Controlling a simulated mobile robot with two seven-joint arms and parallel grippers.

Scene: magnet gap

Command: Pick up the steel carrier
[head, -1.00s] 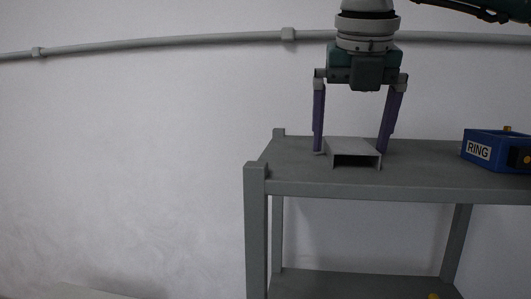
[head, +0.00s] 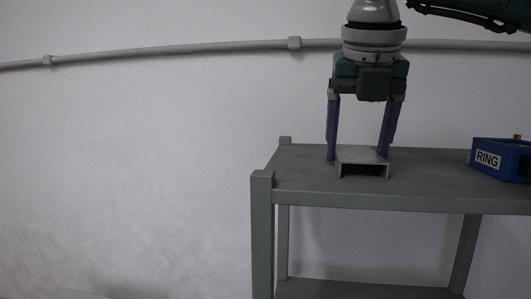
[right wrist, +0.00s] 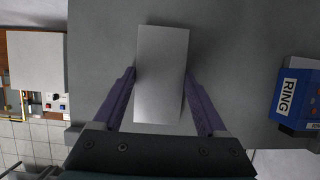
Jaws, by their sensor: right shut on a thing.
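The steel carrier (head: 361,156) is a grey, hollow, box-like piece with a dark open end, standing on the top shelf of the grey rack. In the right wrist view the carrier (right wrist: 161,75) shows from above as a plain light grey rectangle. My right gripper (head: 358,158) points straight down, with one purple finger at each side of the carrier. It is shut on the carrier, and the fingers (right wrist: 159,82) also flank it in the right wrist view. I cannot see any gap under the carrier. My left gripper is not in view.
A blue box labelled RING (head: 497,160) stands on the same shelf to the right, with bare shelf between. The rack's top (head: 300,170) is clear left of the carrier. A pale wall with a grey pipe (head: 180,53) is behind.

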